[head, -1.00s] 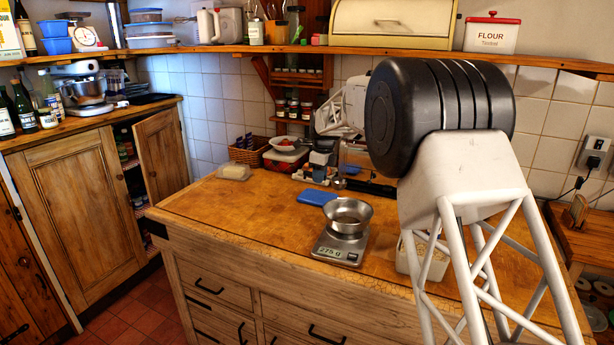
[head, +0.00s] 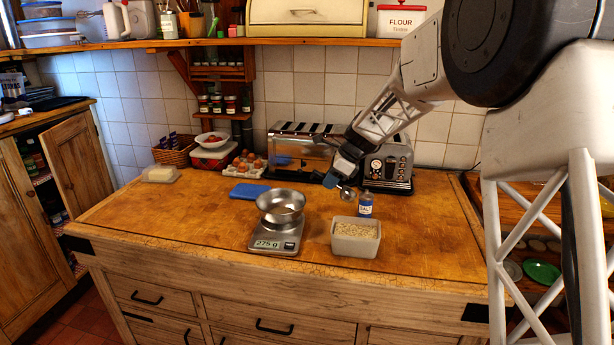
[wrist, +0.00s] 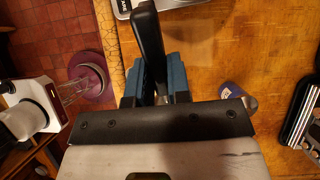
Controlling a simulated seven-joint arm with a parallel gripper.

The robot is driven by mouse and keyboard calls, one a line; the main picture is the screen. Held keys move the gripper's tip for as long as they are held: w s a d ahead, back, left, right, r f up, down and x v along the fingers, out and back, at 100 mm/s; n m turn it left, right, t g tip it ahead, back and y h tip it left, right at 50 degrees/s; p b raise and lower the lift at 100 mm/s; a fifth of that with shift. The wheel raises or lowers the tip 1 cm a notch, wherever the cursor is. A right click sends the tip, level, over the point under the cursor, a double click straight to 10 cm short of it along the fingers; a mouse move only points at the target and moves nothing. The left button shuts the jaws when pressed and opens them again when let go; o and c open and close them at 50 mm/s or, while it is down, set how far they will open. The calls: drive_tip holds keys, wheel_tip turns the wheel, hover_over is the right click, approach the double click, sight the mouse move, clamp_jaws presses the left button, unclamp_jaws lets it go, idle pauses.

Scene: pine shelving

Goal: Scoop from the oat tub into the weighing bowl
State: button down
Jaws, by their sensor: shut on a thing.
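The oat tub (head: 355,246) is a pale rectangular container of oats standing near the counter's front edge. The weighing bowl (head: 281,207) is a steel bowl on a scale (head: 277,243) reading 275 g, left of the tub. My gripper (head: 335,176), with blue fingers, is behind and above the tub. It is shut on the dark handle of a scoop; the handle shows between the fingers in the wrist view (wrist: 149,45). The scoop's metal cup (head: 347,195) hangs just above and behind the tub, apart from the oats. I cannot tell whether the cup holds anything.
A blue salt jar (head: 366,205) stands close behind the tub. A toaster (head: 389,165) is behind my gripper. A blue board or cloth (head: 249,191) lies behind the scale. The counter's left side and right front are mostly clear.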

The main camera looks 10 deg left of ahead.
sight(354, 193)
drive_tip(key=s+d+y, duration=0.1)
drive_tip(key=s+d, duration=0.2)
drive_tip(key=d, duration=0.4)
drive_tip(key=shift+s+d+m, duration=0.15)
drive_tip(key=shift+d+m, duration=0.1)
drive_tip(key=shift+m, duration=0.05)
drive_tip(key=shift+f, duration=0.1)
wheel_tip(354, 193, down, 10)
idle(1.6)
idle(0.3)
drive_tip(key=shift+r, duration=0.25)
idle(0.7)
drive_tip(key=shift+r, duration=3.95)
drive_tip(key=shift+a, duration=0.1)
drive_tip(key=w+a+f+h, duration=0.1)
drive_tip(key=w+a+h, duration=0.1)
drive_tip(key=a, duration=1.2)
drive_tip(key=w+a+f+h, duration=0.2)
drive_tip(key=w+a, duration=0.1)
drive_tip(key=a, duration=1.2)
drive_tip(key=w+a+f+h, duration=0.2)
drive_tip(key=a+h, duration=0.1)
drive_tip(key=a, duration=1.1)
drive_tip(key=shift+w+a+f, duration=0.2)
drive_tip(key=shift+w+a, duration=0.05)
drive_tip(key=shift+w, duration=0.15)
